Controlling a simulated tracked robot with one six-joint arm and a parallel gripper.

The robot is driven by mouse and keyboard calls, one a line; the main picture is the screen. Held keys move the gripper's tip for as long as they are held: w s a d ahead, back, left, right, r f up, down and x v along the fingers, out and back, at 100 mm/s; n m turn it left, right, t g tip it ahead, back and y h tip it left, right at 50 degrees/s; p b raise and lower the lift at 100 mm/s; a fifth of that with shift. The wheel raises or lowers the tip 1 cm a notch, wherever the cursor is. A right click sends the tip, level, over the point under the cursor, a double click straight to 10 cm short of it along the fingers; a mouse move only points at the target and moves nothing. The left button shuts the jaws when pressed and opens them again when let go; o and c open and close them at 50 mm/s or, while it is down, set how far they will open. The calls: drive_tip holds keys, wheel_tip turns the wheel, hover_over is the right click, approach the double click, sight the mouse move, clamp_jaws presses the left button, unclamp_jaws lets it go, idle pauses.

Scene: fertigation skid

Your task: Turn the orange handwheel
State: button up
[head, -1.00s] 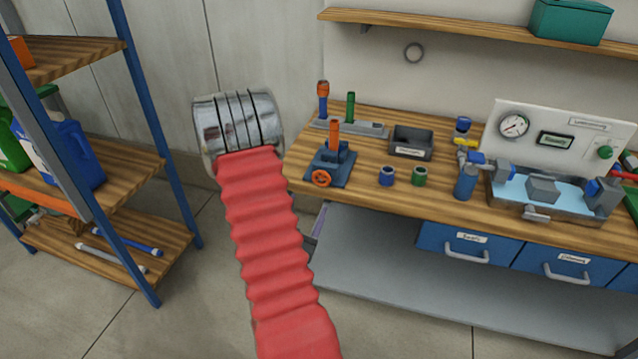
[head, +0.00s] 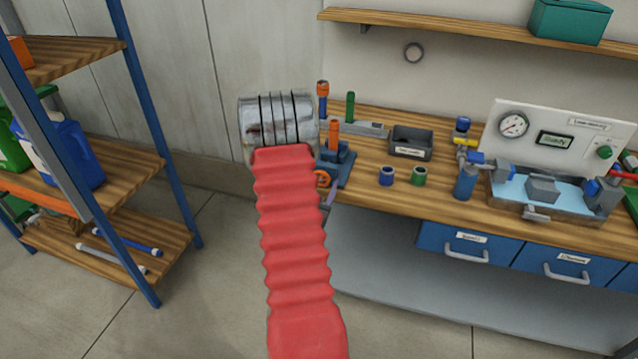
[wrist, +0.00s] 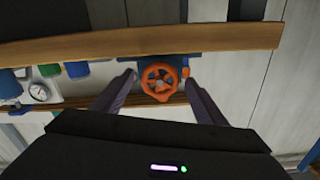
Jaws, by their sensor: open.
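The orange handwheel (wrist: 159,80) is on the front of a small blue device (head: 341,165) at the left end of the wooden bench. In the head view my arm covers part of the orange handwheel (head: 324,179). In the wrist view the wheel shows whole, with spokes and a small side knob. My gripper (wrist: 158,82) is open. Its two dark fingers stand apart, one to each side of the wheel in that view, with nothing held. I cannot tell how much depth is between fingertips and wheel.
The wooden bench (head: 500,213) carries a blue cup (head: 387,176), a green cup (head: 419,176) and a grey bin (head: 411,143) right of the device. A panel with a gauge (head: 513,125) stands farther right. A shelf rack (head: 160,150) stands at the left, with open floor between.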

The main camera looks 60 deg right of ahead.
drive_tip(key=shift+c, duration=0.6)
drive_tip(key=c, duration=0.9)
drive_tip(key=shift+m, duration=0.3)
drive_tip(key=m, duration=0.9)
drive_tip(key=shift+a+f+m, duration=0.1)
drive_tip(key=shift+m, duration=0.3)
drive_tip(key=shift+f, duration=0.1)
